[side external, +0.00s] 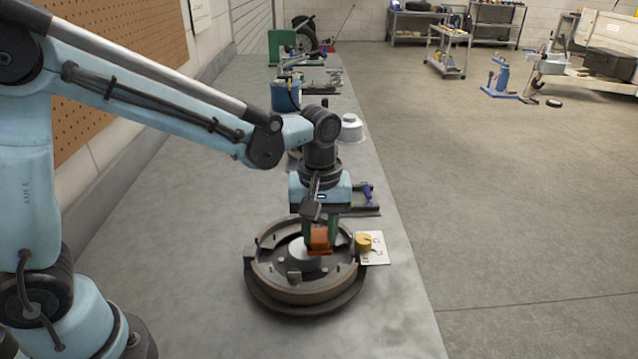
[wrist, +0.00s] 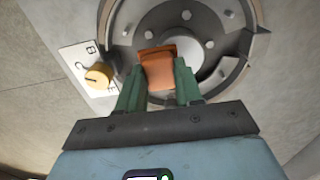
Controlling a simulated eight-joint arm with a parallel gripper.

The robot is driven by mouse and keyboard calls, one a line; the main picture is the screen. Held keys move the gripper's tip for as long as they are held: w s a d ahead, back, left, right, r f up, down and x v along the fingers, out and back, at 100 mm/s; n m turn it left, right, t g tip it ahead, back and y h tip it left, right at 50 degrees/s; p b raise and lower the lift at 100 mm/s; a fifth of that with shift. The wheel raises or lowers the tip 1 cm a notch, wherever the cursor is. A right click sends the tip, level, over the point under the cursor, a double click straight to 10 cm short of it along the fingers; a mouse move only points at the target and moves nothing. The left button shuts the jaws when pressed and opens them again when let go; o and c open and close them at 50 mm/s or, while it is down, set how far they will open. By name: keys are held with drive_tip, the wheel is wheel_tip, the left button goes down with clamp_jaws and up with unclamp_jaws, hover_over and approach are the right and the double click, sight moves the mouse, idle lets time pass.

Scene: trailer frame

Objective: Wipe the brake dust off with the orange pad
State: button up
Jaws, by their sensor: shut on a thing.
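The orange pad (side external: 319,238) is held between the green fingers of my gripper (side external: 320,226). It also shows in the wrist view (wrist: 158,72), where the gripper (wrist: 158,85) is shut on it. The pad is over the brake assembly (side external: 305,290), a round part with curved shoes and a grey central hub, which lies flat on the bench. In the wrist view the brake assembly (wrist: 246,52) fills the upper middle, and the pad overlaps the hub. I cannot tell whether the pad touches it. No brake dust can be made out clearly.
A white card (side external: 376,250) with a yellow knob (side external: 362,242) lies right of the brake assembly, near the bench edge. A blue container (side external: 286,95), a white hub-like part (side external: 350,128) and a blue-handled tool (side external: 367,192) stand farther back. The grey bench (side external: 190,240) is clear on the left.

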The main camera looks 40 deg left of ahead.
sight(321, 234)
drive_tip(key=shift+w+d+r, duration=0.1)
drive_tip(key=shift+r, duration=1.95)
drive_tip(key=shift+w+d+r, duration=0.1)
drive_tip(key=shift+r, duration=1.95)
drive_tip(key=w+a+f, duration=0.2)
drive_tip(key=a+f, duration=0.1)
drive_tip(key=a, duration=0.4)
drive_tip(key=w+a+f, duration=0.2)
drive_tip(key=a+f, duration=0.1)
drive_tip(key=a, duration=0.4)
drive_tip(key=w+a+f, duration=0.2)
drive_tip(key=a+f, duration=0.2)
drive_tip(key=a, duration=0.3)
drive_tip(key=shift+a, duration=0.15)
drive_tip(key=shift+a+f, duration=0.15)
drive_tip(key=shift+f, duration=1.9)
drive_tip(key=shift+f, duration=0.1)
